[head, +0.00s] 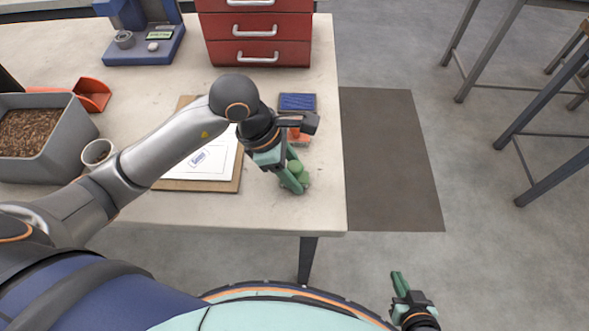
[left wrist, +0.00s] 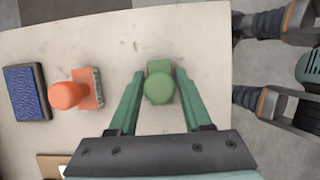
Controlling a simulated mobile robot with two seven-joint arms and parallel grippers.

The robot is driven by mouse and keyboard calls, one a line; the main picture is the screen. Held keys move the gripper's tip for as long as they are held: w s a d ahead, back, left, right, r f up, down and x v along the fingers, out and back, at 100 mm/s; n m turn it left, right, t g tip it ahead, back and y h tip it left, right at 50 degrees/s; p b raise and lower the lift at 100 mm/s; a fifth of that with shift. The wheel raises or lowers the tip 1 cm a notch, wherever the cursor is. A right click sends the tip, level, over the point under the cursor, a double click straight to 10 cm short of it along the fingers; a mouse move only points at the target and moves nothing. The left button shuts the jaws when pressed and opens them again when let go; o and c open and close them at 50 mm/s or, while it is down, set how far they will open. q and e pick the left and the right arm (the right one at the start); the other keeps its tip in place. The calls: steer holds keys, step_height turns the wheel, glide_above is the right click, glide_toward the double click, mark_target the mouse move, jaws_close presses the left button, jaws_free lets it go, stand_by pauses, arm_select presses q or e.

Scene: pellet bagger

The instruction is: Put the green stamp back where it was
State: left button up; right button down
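The green stamp (head: 297,168) stands on the table near its front right corner. In the left wrist view the green stamp (left wrist: 158,87) sits between the spread fingers of my left gripper (left wrist: 160,82), with a gap on each side. In the head view my left gripper (head: 294,180) points down at it and partly hides it. An orange stamp (left wrist: 75,93) stands beside it, and a blue ink pad (left wrist: 26,92) lies beyond that. My right gripper (head: 400,290) is off the table at the bottom right; its opening is unclear.
A clipboard (head: 232,185) holds paper with a blue mark. A grey bin of pellets (head: 62,148), a white cup (head: 98,153), an orange scoop (head: 92,94), a blue scale (head: 145,48) and a red drawer unit (head: 255,42) stand on the table. Its right edge is close by.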

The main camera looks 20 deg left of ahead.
arm_select(q)
steer(key=shift+o, duration=1.2)
steer(key=shift+r, duration=0.1)
steer(key=shift+r+p, duration=0.25)
steer(key=shift+p, duration=0.05)
steer(key=v, duration=1.1)
steer(key=shift+a+r, duration=0.2)
steer(key=shift+r, duration=0.1)
